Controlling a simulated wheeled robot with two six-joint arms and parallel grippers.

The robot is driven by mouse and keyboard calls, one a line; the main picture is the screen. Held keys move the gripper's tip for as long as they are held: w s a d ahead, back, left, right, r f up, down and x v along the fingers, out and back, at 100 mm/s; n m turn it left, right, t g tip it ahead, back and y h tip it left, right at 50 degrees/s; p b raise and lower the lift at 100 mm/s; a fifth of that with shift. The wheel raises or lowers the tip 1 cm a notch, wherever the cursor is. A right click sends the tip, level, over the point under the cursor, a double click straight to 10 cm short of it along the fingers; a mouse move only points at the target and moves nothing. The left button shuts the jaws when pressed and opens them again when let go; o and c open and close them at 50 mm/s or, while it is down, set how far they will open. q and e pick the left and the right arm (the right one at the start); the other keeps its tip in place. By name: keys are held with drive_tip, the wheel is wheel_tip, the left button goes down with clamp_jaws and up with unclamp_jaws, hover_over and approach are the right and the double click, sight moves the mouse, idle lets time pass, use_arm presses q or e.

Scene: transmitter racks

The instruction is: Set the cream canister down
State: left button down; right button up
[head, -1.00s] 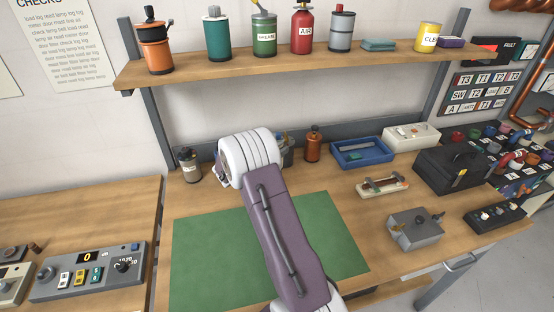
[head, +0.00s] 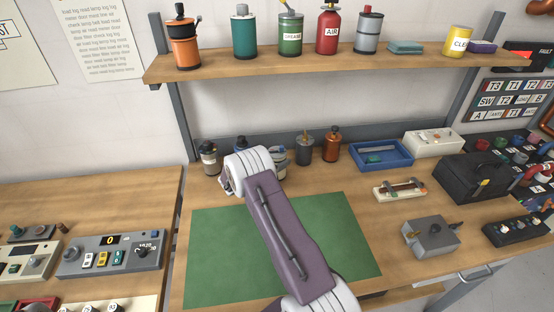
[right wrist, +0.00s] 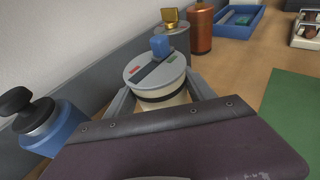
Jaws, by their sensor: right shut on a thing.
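The cream canister (right wrist: 158,82) has a grey lid with a blue knob and red and green marks. It stands upright between the fingers of my right gripper (right wrist: 155,98), which is shut on it. In the head view the cream canister (head: 279,157) shows only in part beside my white wrist, at the back of the bench (head: 385,207). My wrist hides its lower part, so I cannot tell whether its base touches the bench. My left gripper is not in view.
A blue canister (right wrist: 55,125) with a black knob is close on the left. A grey canister (head: 304,147) and an orange one (head: 332,145) stand to the right. A dark-lidded canister (head: 209,159) stands at the far left. The green mat (head: 218,255) is bare.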

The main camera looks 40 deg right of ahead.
drive_tip(key=o, duration=1.7)
drive_tip(key=shift+f, duration=0.15)
